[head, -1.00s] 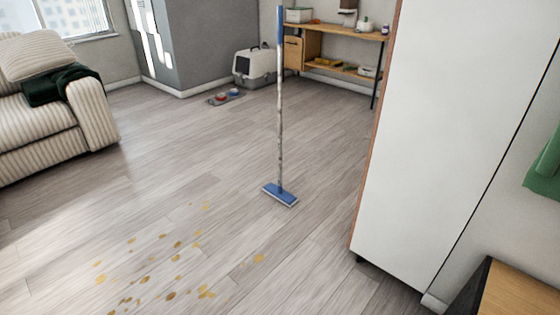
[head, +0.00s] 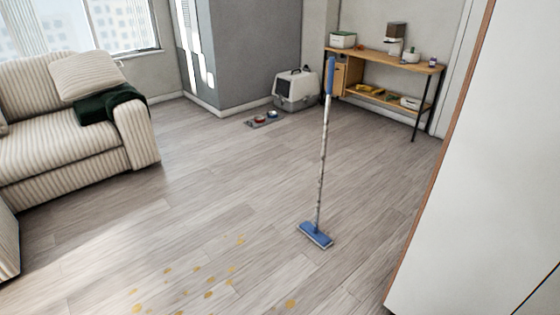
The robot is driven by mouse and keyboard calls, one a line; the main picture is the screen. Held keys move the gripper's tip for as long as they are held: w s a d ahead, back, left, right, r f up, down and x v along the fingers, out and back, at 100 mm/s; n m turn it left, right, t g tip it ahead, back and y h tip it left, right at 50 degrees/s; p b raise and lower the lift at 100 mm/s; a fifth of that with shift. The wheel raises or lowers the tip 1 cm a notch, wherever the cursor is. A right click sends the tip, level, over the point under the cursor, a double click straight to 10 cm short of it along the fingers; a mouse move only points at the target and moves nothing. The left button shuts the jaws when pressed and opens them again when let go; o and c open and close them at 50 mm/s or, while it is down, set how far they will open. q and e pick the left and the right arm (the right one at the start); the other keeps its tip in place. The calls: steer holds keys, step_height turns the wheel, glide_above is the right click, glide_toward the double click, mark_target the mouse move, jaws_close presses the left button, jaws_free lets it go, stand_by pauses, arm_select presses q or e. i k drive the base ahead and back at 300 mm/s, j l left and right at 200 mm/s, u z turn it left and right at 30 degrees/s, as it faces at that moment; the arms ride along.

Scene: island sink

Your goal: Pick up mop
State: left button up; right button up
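The mop (head: 322,165) stands upright on the wooden floor in the head view, right of the middle. It has a blue grip at the top, a thin grey-white pole and a flat blue head (head: 316,235) resting on the floor. Nothing is holding it. Neither of my grippers shows in the view.
Yellowish stains (head: 200,285) lie on the floor left of the mop. A striped sofa (head: 70,130) stands at the left. A tall white cabinet (head: 470,190) fills the right side. A shelf table (head: 395,65), a pet carrier (head: 295,90) and bowls (head: 265,118) are at the back.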

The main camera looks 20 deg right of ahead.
mark_target(313, 232)
steer(key=i, duration=0.9)
steer(key=i+j, duration=0.1)
steer(key=i, duration=0.8)
